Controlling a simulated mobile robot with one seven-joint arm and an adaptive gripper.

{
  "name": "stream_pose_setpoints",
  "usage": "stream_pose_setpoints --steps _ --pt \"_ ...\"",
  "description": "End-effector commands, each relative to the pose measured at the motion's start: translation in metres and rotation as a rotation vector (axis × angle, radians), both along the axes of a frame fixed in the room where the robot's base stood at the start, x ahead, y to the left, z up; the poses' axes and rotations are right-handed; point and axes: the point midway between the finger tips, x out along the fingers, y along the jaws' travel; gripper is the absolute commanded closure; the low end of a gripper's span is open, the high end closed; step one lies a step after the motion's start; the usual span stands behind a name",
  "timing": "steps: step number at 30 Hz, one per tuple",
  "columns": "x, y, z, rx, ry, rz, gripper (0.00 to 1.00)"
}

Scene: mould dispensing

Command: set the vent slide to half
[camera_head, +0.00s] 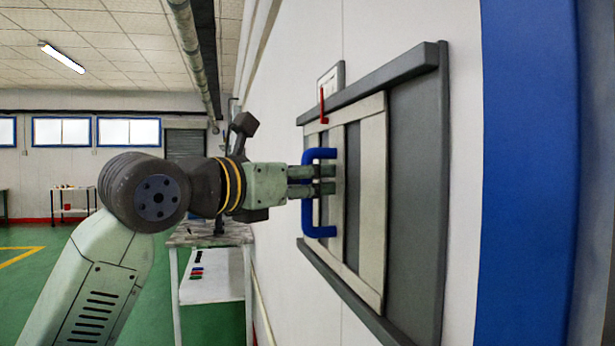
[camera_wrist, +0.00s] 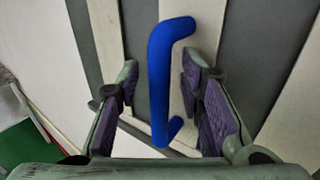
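The vent slide (camera_head: 372,200) is a light panel with dark slots, set between dark grey rails on the wall. A blue bar handle (camera_head: 320,232) stands upright on its left part and also shows in the wrist view (camera_wrist: 158,110). My gripper (camera_head: 332,180) is at the handle's mid-height. In the wrist view my gripper (camera_wrist: 160,85) has one finger on each side of the handle, with visible gaps on both sides. A red pointer (camera_head: 322,106) stands above the slide's left part, in front of a small pale plate (camera_head: 338,76) whose markings I cannot read.
The grey upper rail (camera_head: 385,75) and lower rail (camera_head: 345,290) project from the wall. A dark grey backing (camera_head: 415,180) shows right of the slide. A blue wall strip (camera_head: 525,180) is farther right. A table (camera_head: 185,240) stands behind my arm.

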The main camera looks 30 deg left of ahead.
Motion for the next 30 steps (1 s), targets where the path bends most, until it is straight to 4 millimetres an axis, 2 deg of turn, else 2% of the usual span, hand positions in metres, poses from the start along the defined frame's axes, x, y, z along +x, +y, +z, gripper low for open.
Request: stream_pose_setpoints --steps 4,19,30 --pt "-0.0002 0.0001 -0.0003 0.000 0.000 0.000 0.66" --pt "-0.0005 0.0003 -0.0002 0.000 0.000 0.000 0.99" --pt "-0.0005 0.0004 -0.0002 0.000 0.000 0.000 1.00"
